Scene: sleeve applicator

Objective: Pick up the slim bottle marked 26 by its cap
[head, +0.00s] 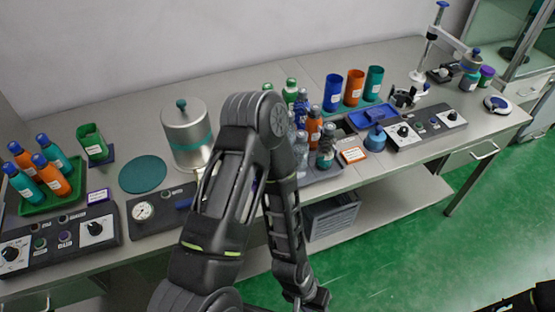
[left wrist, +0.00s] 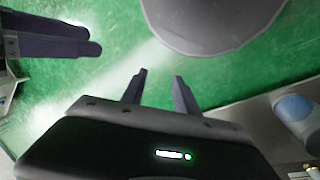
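More bottles, orange (head: 50,180) and teal (head: 22,187) with blue caps, stand at the far left. The number 26 is not legible on any label. My left arm partly covers the middle group. My left gripper (left wrist: 159,88) is open and empty in the left wrist view, over green floor, away from the bottles. A pair of dark fingers shows at that view's top left; I cannot tell whether they are my right gripper.
A metal canister (head: 186,135) stands left of my arm. Blue, orange (head: 353,88) and teal cups stand behind the bottles. A blue flask (head: 375,139) and control panel (head: 427,128) are to the right. A grey crate (head: 331,216) sits on the lower shelf. Green floor lies in front.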

